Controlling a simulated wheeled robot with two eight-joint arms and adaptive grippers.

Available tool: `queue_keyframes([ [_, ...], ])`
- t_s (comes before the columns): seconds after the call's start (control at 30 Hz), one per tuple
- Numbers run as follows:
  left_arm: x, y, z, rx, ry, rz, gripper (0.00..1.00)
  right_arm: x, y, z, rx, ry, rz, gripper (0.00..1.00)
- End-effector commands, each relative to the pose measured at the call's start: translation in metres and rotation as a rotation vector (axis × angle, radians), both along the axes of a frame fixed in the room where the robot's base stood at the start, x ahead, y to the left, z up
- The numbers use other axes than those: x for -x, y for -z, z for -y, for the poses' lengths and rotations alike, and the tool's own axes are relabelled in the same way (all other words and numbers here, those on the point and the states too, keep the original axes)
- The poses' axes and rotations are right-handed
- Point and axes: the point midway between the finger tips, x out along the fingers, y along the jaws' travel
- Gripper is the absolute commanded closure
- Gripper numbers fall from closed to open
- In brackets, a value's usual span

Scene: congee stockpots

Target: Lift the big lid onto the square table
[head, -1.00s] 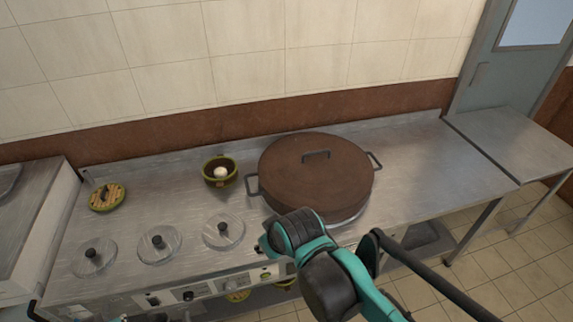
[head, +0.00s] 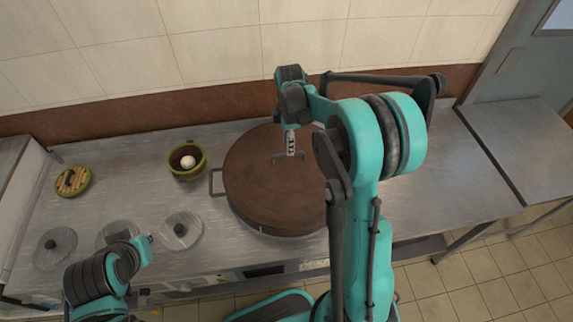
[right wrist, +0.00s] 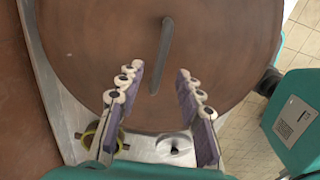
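The big lid (head: 262,192) is a brown round disc with a dark bar handle on top and a side loop at its left. The square table (head: 535,150) is a bare metal top at the right. My left arm is at the lower left; its fingers are not visible.
A green bowl with a white ball (head: 187,162) stands left of the lid. A green pot with a slatted top (head: 73,181) is farther left. Several small knobbed lids (head: 181,230) lie in front. The counter (head: 460,185) between lid and square table is clear.

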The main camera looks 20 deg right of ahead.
Motion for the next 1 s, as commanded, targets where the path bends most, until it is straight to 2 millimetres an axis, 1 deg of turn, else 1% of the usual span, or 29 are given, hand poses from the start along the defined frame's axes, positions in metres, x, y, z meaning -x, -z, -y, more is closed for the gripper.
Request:
queue_keyframes([
  [0.03, 0.0, 0.004, 0.0, 0.0, 0.0, 0.0, 1.0, 0.0, 0.008, 0.0, 0.0, 0.001, 0.001, 0.64],
  [0.17, 0.0, 0.009, 0.0, 0.0, 0.0, 0.0, 1.0, 0.0, 0.019, -0.001, 0.0, 0.001, 0.001, 0.64],
  [0.4, 0.0, 0.025, 0.0, 0.0, 0.0, 0.0, 1.0, 0.0, 0.055, -0.003, 0.001, 0.003, 0.002, 0.64],
  [0.47, 0.0, 0.027, 0.0, 0.0, 0.0, 0.0, 1.0, 0.0, 0.061, -0.003, 0.001, 0.003, 0.002, 0.64],
  [1.0, 0.0, 0.028, 0.0, 0.0, 0.0, 0.0, 1.0, 0.0, 0.064, -0.003, 0.001, 0.003, 0.002, 0.64],
])
